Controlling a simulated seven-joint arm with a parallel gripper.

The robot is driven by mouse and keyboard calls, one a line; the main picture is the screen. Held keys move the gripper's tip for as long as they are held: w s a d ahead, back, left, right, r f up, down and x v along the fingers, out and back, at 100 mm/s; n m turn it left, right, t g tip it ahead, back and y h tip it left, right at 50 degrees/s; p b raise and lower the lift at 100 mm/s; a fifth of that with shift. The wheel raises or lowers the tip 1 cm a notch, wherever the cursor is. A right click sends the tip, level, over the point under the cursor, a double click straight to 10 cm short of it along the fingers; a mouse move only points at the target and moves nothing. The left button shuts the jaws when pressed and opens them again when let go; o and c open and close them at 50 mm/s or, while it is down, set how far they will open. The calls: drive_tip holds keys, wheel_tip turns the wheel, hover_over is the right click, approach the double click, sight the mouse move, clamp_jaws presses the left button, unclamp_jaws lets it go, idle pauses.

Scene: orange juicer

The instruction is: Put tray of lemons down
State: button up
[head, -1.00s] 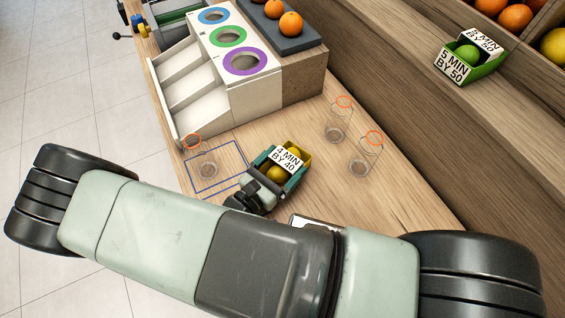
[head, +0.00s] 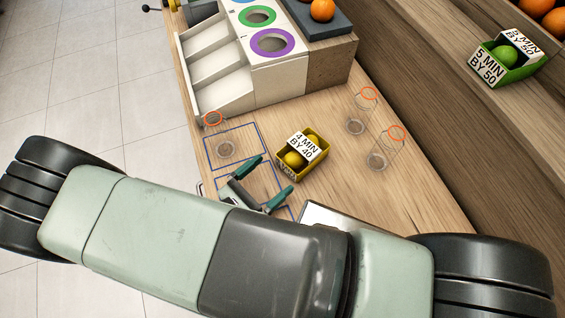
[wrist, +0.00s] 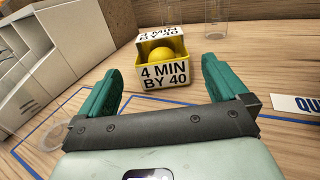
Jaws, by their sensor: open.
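The yellow tray of lemons (head: 303,155), labelled "4 MIN BY 40", stands upright on the wooden table. Yellow lemons (head: 294,159) lie inside it. It also shows in the wrist view (wrist: 165,72), straight ahead and beyond my fingertips, apart from them. My gripper (head: 267,179) is open and empty, with its two green fingers spread on the near side of the tray. In the wrist view my gripper (wrist: 160,85) has clear table between its fingers and the tray.
Clear glasses with orange rims (head: 367,112) stand right of the tray. Another glass (head: 224,147) stands left inside a blue outline. A white juicer unit (head: 250,60) with coloured rings is behind. A green tray (head: 503,62) sits on the shelf at right.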

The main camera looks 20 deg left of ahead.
drive_tip(key=shift+s+a, duration=0.25)
drive_tip(key=shift+s, duration=0.4)
drive_tip(key=shift+w+r+m+h, duration=0.25)
drive_tip(key=shift+r+m+h, duration=0.05)
drive_tip(key=shift+r+h, duration=0.1)
drive_tip(key=w+d+r+m+g, duration=0.3)
drive_tip(key=r+m+g, duration=0.25)
drive_tip(key=r, duration=0.25)
drive_tip(key=w+d+r+m+g+h, duration=0.1)
drive_tip(key=w+d+r+m+g, duration=0.35)
drive_tip(key=r+m, duration=0.2)
drive_tip(key=w+d+r+m+g, duration=0.25)
drive_tip(key=r+m+g, duration=0.25)
drive_tip(key=r, duration=0.3)
drive_tip(key=s+d+r+m+t+y, duration=0.2)
drive_tip(key=d+r+m+y, duration=0.2)
drive_tip(key=d+r+m, duration=0.2)
drive_tip(key=s+d+r+m+t+y, duration=0.2)
drive_tip(key=s+d+r+m+y, duration=0.1)
drive_tip(key=d+r+m, duration=0.4)
drive_tip(key=d+r+y, duration=0.1)
drive_tip(key=d+r, duration=0.2)
drive_tip(key=r, duration=0.2)
drive_tip(key=shift+s+d+y, duration=0.3)
drive_tip(key=shift+s+d, duration=0.05)
